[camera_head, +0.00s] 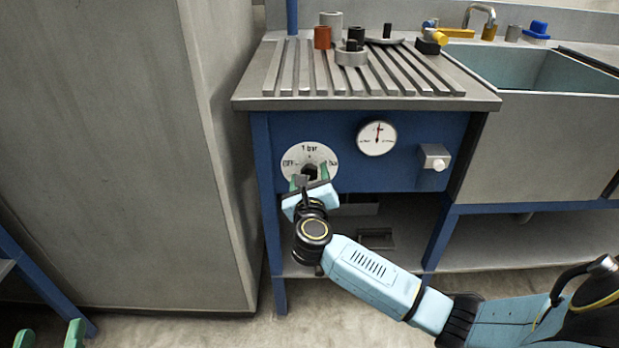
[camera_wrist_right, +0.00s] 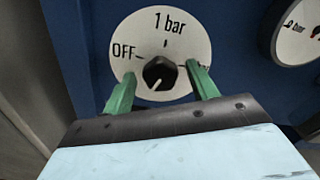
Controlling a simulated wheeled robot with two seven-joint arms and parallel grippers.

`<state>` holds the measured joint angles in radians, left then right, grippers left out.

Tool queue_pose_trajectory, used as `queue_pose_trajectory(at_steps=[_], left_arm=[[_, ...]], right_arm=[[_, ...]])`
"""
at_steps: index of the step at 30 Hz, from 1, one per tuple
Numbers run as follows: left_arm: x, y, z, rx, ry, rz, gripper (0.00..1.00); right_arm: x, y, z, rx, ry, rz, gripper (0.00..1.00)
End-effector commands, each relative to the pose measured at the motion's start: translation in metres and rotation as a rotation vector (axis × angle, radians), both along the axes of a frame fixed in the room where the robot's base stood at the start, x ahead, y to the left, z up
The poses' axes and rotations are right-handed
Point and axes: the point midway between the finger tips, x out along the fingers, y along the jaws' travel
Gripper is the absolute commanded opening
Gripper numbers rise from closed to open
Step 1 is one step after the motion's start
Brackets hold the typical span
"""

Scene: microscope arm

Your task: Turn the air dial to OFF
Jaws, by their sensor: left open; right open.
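The air dial is a white round plate (camera_head: 299,150) on the blue front panel, with a black knob (camera_head: 311,171) at its centre. In the right wrist view the plate (camera_wrist_right: 187,31) reads "OFF" at left and "1 bar" at top; the right label is partly hidden by a finger. A white mark on the knob (camera_wrist_right: 160,71) points down and slightly left. My right gripper (camera_head: 309,179) is open at the dial, its green fingers on either side of the knob with gaps visible. My left gripper (camera_head: 48,337) is open and empty at the bottom left corner.
A pressure gauge (camera_head: 377,139) and a grey block with a white knob (camera_head: 435,158) sit right of the dial. A slatted metal top (camera_head: 290,76) holds weights above. A tall grey cabinet (camera_head: 120,140) stands close at left. A sink (camera_head: 545,75) is at right.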

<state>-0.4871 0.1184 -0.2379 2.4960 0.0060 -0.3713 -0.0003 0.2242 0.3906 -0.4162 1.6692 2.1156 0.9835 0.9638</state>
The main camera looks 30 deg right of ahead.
Motion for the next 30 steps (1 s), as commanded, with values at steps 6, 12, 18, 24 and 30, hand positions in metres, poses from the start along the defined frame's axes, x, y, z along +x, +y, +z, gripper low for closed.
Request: queue_pose_trajectory(at_steps=[6,12,18,24,30], left_arm=[[-0.002,-0.003,0.017,-0.031,-0.100,-0.007,0.47],[-0.002,-0.003,0.020,-0.037,-0.119,-0.008,0.47],[-0.002,-0.003,0.020,-0.037,-0.119,-0.008,0.47],[-0.002,-0.003,0.020,-0.036,-0.118,-0.007,0.47],[-0.002,-0.003,0.020,-0.036,-0.117,-0.007,0.47]], right_arm=[[0.010,-0.006,0.000,-0.001,-0.002,0.001,0.59],[0.012,-0.007,0.000,0.000,-0.001,0.000,0.59],[0.011,-0.007,0.001,0.000,-0.001,0.000,0.52],[0.011,-0.007,0.000,0.000,-0.001,0.000,0.26],[0.011,-0.007,0.001,0.000,0.000,0.000,0.14]])
